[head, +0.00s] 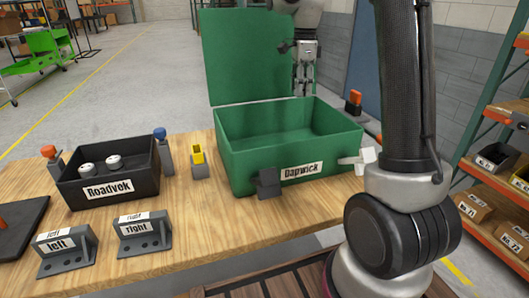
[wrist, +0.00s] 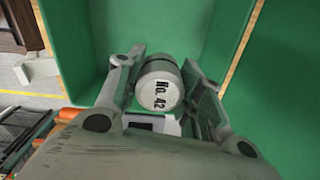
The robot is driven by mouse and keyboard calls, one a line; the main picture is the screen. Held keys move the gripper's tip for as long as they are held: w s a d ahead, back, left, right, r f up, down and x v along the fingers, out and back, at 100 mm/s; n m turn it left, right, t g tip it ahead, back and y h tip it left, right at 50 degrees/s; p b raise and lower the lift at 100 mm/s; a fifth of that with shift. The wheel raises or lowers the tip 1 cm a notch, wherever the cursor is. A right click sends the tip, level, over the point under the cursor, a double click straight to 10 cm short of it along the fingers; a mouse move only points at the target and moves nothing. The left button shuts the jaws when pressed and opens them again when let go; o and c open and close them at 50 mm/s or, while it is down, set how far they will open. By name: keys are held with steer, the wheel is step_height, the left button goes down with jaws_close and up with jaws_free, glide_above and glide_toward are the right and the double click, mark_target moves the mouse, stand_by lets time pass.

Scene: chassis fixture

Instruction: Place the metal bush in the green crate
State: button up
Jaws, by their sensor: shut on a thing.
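The green crate (head: 248,158), labelled "Dapwick", stands on the wooden table with its lid (head: 255,55) raised at the back. Its visible inside looks empty in the head view. My gripper (head: 304,88) hangs in front of the lid's right side, near the crate's back rim. In the wrist view, my gripper (wrist: 162,62) is shut on a pale metal bush (wrist: 158,88) marked "No. 42", with a finger on each side. Green crate walls (wrist: 75,30) show beyond it. The bush is not clear in the head view, and its height above the crate floor cannot be told.
A black crate (head: 82,190) labelled "Roadvok" holds two pale round parts. Grey brackets marked left (head: 66,250) and right (head: 144,234) stand before it. A yellow-topped block (head: 198,160) and a blue-topped post (head: 165,152) stand between the crates. A shelf is at the right.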

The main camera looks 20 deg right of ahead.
steer(key=f, duration=1)
steer(key=a+f, duration=0.1)
steer(key=f, duration=0.4)
steer(key=shift+w, duration=0.1)
steer(key=shift+f, duration=2.05)
steer(key=o, duration=1.2)
steer(key=shift+f, duration=0.1)
steer(key=shift+c, duration=0.2)
step_height(320, 180, up, 12)
steer(key=s+r+n+t, duration=0.1)
steer(key=s+r+n, duration=0.4)
steer(key=s+r, duration=0.25)
steer(key=s+r+n+t, duration=0.1)
steer(key=s+n, duration=0.6)
steer(key=s, duration=0.4)
steer(key=s+a+n+t, duration=0.1)
steer(key=s+n+t, duration=0.1)
steer(key=s+n, duration=0.6)
steer(key=s, duration=0.4)
steer(key=shift+a+r, duration=0.3)
steer(key=shift+r, duration=0.1)
